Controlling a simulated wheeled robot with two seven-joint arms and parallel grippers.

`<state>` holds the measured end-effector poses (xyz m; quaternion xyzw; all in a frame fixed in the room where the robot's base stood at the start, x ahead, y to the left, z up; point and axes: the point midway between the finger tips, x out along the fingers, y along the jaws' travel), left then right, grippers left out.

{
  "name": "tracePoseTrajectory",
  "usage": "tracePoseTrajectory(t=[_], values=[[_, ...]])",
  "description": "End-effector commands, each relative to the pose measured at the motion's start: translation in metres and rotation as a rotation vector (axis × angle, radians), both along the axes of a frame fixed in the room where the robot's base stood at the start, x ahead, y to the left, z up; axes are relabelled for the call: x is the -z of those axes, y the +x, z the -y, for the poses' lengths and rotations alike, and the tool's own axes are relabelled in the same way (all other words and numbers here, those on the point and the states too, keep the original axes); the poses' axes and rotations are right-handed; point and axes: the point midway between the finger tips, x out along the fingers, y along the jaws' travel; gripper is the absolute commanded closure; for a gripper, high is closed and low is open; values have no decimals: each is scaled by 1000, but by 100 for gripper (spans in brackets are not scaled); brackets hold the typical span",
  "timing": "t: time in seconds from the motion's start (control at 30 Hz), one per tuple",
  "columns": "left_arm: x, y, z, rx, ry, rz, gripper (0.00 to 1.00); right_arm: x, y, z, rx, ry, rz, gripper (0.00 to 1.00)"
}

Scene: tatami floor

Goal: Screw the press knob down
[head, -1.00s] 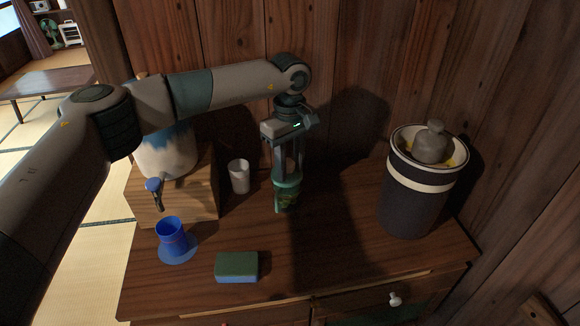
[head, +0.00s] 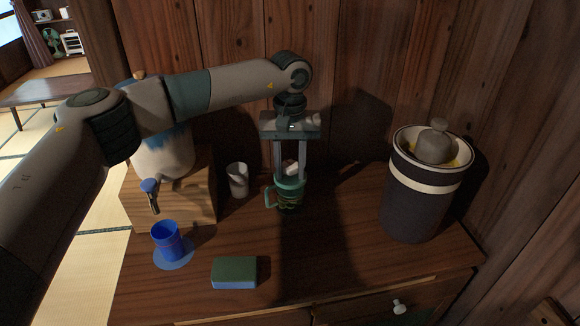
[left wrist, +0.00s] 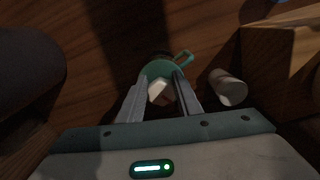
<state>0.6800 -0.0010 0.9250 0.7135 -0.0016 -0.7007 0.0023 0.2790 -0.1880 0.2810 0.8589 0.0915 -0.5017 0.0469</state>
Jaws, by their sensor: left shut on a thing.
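The press (head: 289,201) is a small jar with a teal-green top and a side handle, standing upright on the cabinet top near the wall. Its pale knob (head: 291,167) sits at the top, between the fingers of my left gripper (head: 290,176). My left gripper points straight down and is shut on the knob. In the left wrist view, the white knob (left wrist: 157,91) shows between the fingers (left wrist: 161,80), above the green top of the press (left wrist: 162,68). The fingers partly hide the knob. My right gripper is out of view.
A white cup (head: 238,181) stands close left of the press. A dispenser (head: 163,158) sits on a wooden box (head: 190,207), with a blue cup (head: 167,240) in front. A sponge (head: 234,272) lies near the front. A dark crock (head: 417,207) stands at right.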

Motion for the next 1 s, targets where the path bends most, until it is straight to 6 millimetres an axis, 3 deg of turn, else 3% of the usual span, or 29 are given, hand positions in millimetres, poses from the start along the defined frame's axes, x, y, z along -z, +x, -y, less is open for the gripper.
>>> tracePoseTrajectory(t=[0.03, 0.33, 0.47, 0.53, 1.0], values=[[15, -1, -4, -2, 13, -11, 61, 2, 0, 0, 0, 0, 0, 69], [11, -2, -4, -4, 12, -11, 59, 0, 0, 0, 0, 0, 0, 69], [2, -2, -4, -5, 13, -12, 58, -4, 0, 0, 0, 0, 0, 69], [-5, -2, -4, -5, 12, -12, 50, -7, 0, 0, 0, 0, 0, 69], [-50, -2, -2, -3, 7, -9, 50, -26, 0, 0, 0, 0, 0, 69]])
